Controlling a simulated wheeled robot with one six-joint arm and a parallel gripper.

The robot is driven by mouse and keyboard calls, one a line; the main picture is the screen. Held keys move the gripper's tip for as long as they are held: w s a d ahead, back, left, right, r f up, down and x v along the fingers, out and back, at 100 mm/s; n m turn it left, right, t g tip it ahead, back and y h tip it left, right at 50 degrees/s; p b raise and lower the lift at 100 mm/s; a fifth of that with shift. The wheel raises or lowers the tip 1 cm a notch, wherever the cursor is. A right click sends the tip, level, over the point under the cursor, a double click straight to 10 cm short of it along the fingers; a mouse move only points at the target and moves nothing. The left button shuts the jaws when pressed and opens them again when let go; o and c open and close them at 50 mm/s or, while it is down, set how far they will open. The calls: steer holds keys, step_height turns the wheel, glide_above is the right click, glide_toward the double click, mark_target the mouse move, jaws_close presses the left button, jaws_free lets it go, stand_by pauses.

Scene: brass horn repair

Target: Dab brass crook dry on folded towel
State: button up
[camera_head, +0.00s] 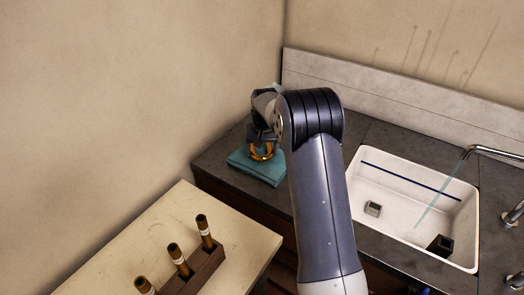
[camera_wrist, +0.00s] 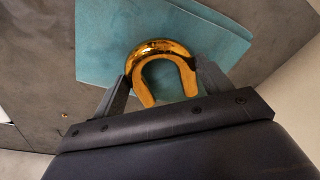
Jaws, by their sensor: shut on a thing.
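The brass crook (camera_wrist: 152,48) is a shiny golden U-shaped tube. My gripper (camera_wrist: 163,85) is shut on it, with a finger on each side of the bend's legs in the wrist view. The folded towel (camera_wrist: 105,35) is teal and lies flat on the dark counter, directly behind the crook in that view. In the head view the crook (camera_head: 261,153) is at the towel (camera_head: 258,170), below my gripper (camera_head: 262,138). My arm hides part of the towel's right side. I cannot tell for certain whether the crook touches the cloth.
A white sink (camera_head: 400,218) with a running tap (camera_head: 490,152) is at the right; a small grey block (camera_head: 373,208) and a dark block (camera_head: 440,244) are in it. A wooden rack (camera_head: 196,272) with several brown tubes stands on the pale table (camera_head: 120,235) at front left.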

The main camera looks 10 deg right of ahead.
steer(key=shift+f, duration=0.45)
stand_by(0.6)
steer(key=shift+r, duration=0.45)
steer(key=shift+f, duration=0.55)
steer(key=shift+r, duration=0.15)
stand_by(0.6)
steer(key=shift+r, duration=0.4)
step_height(320, 180, up, 7)
steer(key=p, duration=0.5)
stand_by(0.4)
steer(key=shift+s, duration=0.1)
stand_by(0.3)
